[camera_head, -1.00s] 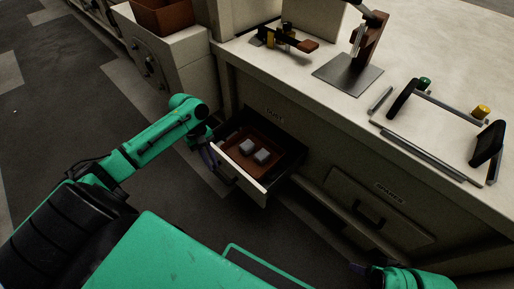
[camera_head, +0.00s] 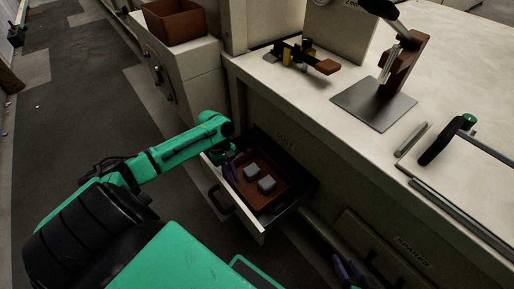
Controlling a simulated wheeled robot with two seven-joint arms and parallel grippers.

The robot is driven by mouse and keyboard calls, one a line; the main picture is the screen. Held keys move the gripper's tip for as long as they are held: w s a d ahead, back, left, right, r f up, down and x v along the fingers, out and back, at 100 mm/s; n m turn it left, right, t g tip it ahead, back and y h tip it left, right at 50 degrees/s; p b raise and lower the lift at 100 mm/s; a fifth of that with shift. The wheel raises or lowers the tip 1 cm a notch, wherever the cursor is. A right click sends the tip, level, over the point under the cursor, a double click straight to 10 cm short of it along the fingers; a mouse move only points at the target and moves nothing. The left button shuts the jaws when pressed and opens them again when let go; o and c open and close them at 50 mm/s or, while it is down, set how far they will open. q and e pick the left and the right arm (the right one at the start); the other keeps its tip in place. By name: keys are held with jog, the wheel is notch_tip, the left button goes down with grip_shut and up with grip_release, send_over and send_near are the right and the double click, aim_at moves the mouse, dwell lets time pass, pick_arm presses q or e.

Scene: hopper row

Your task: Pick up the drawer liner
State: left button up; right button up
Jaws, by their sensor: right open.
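The drawer liner (camera_head: 266,204) is a brown open tray inside the pulled-out drawer (camera_head: 239,223). Two small grey blocks (camera_head: 266,185) lie in it. My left gripper (camera_head: 231,172) reaches over the drawer's left end, with dark purple fingers pointing down at the liner's left wall. I cannot tell whether they touch the wall or how far apart they are. My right gripper (camera_head: 347,272) shows at the bottom edge, open and apart from the liner, in front of the lower cabinet front; its arm is out of view.
The bench (camera_head: 330,125) overhangs behind the drawer. On it stand a press with a grey plate (camera_head: 374,104) and a brown-and-yellow tool (camera_head: 301,56). A closed drawer labelled SPARES (camera_head: 385,262) is at right. A brown bin (camera_head: 174,22) sits at top left. Floor at left is clear.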

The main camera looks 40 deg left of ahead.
aim_at(237, 189)
pick_arm(q)
jog(key=shift+d+f, duration=0.15)
jog(key=shift+f, duration=0.2)
jog(key=b+x, duration=0.3)
jog(key=x, duration=0.1)
jog(key=shift+d+f, duration=0.15)
jog(key=shift+f, duration=0.2)
jog(key=shift+r, duration=0.1)
pick_arm(e)
jog(key=a+f+t+y, duration=0.1)
jog(key=a+f+t, duration=0.1)
jog(key=a, duration=0.1)
jog(key=shift+f+m+t, duration=0.3)
jog(key=shift+m+t, duration=0.1)
pick_arm(q)
grip_shut()
jog(key=shift+r, duration=0.1)
pick_arm(e)
jog(key=shift+s, duration=0.15)
